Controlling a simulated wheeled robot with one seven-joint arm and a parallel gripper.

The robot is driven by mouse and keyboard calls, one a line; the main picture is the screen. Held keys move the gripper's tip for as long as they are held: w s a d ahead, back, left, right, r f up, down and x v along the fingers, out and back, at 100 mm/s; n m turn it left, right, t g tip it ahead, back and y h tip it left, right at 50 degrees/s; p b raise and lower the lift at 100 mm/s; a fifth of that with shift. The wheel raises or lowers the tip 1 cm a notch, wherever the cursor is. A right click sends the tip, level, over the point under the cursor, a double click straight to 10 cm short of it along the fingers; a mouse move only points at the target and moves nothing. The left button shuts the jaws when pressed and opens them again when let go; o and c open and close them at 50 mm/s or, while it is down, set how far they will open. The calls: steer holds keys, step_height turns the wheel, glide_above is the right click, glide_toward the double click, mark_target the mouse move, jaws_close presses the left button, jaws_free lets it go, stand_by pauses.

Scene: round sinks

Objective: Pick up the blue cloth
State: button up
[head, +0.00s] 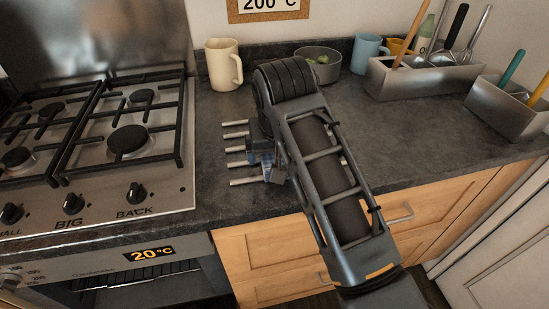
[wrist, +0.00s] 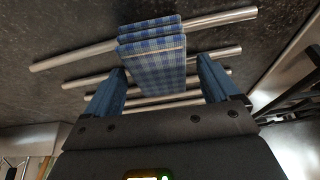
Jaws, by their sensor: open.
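The blue checked cloth (wrist: 155,62) hangs folded over a rack of several metal bars (wrist: 90,80) in the wrist view. My gripper (wrist: 160,80) is open, with one blue finger on each side of the cloth's near part. I cannot tell whether the fingers touch it. In the head view, my gripper (head: 266,165) is low over the rack (head: 236,150) on the dark counter, and my arm hides most of the cloth. Only a small bluish patch shows there.
The gas stove (head: 95,140) is left of the rack. A cream mug (head: 223,64), a grey bowl (head: 318,66) and a blue mug (head: 368,52) stand at the back. A metal utensil holder (head: 425,78) is at the back right. The counter right of my arm is clear.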

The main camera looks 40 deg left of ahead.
mark_target(274, 154)
steer(key=shift+c, duration=0.2)
steer(key=c, duration=1.3)
steer(key=shift+o, duration=0.2)
step_height(274, 154, up, 4)
steer(key=shift+r+b, duration=0.15)
steer(key=shift+b, duration=0.45)
steer(key=d+r+p, duration=0.1)
steer(key=d+r, duration=0.6)
steer(key=d, duration=0.4)
steer(key=shift+w+d, duration=0.15)
steer(key=shift+d, duration=0.15)
steer(key=shift+r, duration=0.1)
